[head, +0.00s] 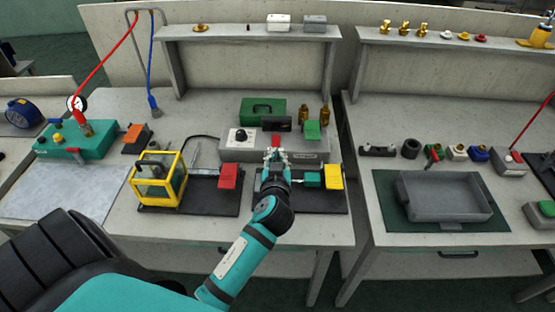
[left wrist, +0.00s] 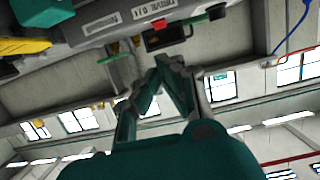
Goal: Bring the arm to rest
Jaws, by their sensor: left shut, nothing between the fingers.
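My left arm comes in from the lower left of the head view. Its gripper (head: 275,157) is shut and empty, over the front of the grey control box (head: 312,145) on the middle bench. In the left wrist view its fingertips (left wrist: 168,66) meet in a point, below the labelled face of the grey box (left wrist: 105,22). A small red button or block (left wrist: 159,24) and a dark display (left wrist: 165,36) show on that box. I cannot tell whether the fingers touch it. My right gripper is not in view.
A red flap (head: 228,176) and a yellow flap (head: 333,176) stand on dark plates beside the arm. A yellow-framed box (head: 159,178) is to the left, and a green case (head: 262,110) is behind. A grey tray (head: 444,196) lies on the right bench. Bare bench (head: 220,108) shows behind the box.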

